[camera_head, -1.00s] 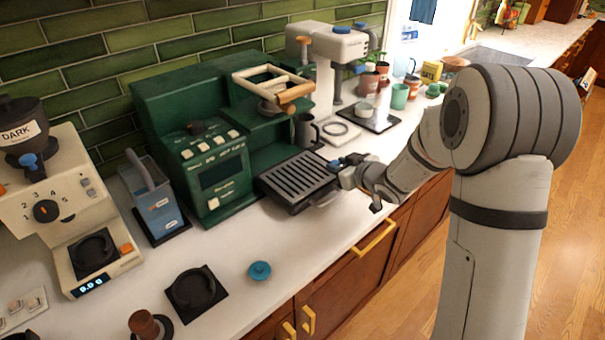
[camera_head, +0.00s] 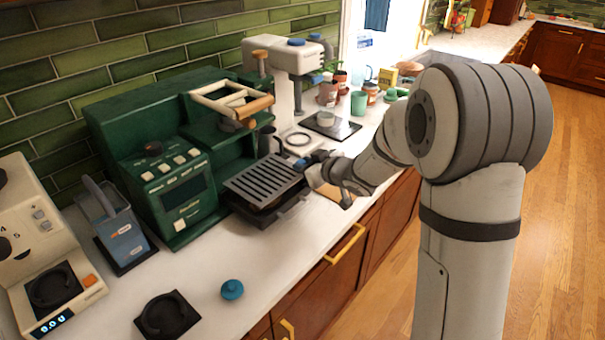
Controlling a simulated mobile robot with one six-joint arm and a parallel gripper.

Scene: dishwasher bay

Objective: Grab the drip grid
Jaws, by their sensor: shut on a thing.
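The drip grid (camera_head: 264,179) is a dark slotted plate in front of the green coffee machine (camera_head: 160,165). It stands a little above the dark drip tray (camera_head: 285,216), with a gap showing along the front, and looks slightly tilted. My gripper (camera_head: 308,166) is at the grid's right edge and is shut on it. The fingertips are small in this view and partly hidden by the wrist.
A blue knob-like lid (camera_head: 232,290) and a black round-recessed mat (camera_head: 168,314) lie on the counter in front. A blue caddy (camera_head: 118,235) stands left of the machine. A dark mug (camera_head: 268,141) is behind the grid. The counter's front edge is close below my arm.

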